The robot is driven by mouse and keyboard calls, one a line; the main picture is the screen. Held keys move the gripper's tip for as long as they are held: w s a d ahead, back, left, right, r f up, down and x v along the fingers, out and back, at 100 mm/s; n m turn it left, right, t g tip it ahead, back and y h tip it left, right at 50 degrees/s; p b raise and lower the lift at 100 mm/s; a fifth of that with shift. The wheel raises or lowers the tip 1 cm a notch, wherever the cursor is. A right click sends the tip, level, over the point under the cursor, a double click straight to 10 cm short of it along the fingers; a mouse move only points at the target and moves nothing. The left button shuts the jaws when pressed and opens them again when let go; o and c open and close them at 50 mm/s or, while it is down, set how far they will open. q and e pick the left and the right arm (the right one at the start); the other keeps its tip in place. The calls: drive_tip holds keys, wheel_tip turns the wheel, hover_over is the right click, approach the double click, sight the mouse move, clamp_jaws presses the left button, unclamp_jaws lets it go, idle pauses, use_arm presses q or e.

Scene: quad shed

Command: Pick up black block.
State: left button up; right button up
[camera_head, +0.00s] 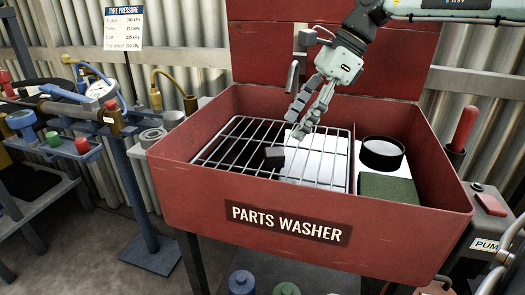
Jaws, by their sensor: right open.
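The black block (274,157), a small dark cube, sits on the wire rack (228,163) inside the red parts washer (190,200). My right gripper (296,127) reaches in from the upper right, its fingers pointing down. It is open and empty, a little above the rack, up and to the right of the block, and apart from it in the picture. My left gripper is not in view.
A white sheet or panel (320,165) shows under the right part of the rack. Right of the rack, the basin holds a dark round container (381,154) and a green pad (388,189). The washer's red walls surround the rack. A red handle (464,128) stands upright at the right.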

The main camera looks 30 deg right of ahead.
sight(275, 151)
drive_tip(key=x, duration=0.7)
drive_tip(key=shift+w+a+f, duration=0.1)
drive_tip(key=shift+a+f, duration=0.1)
drive_tip(key=shift+a, duration=0.05)
clamp_jaws()
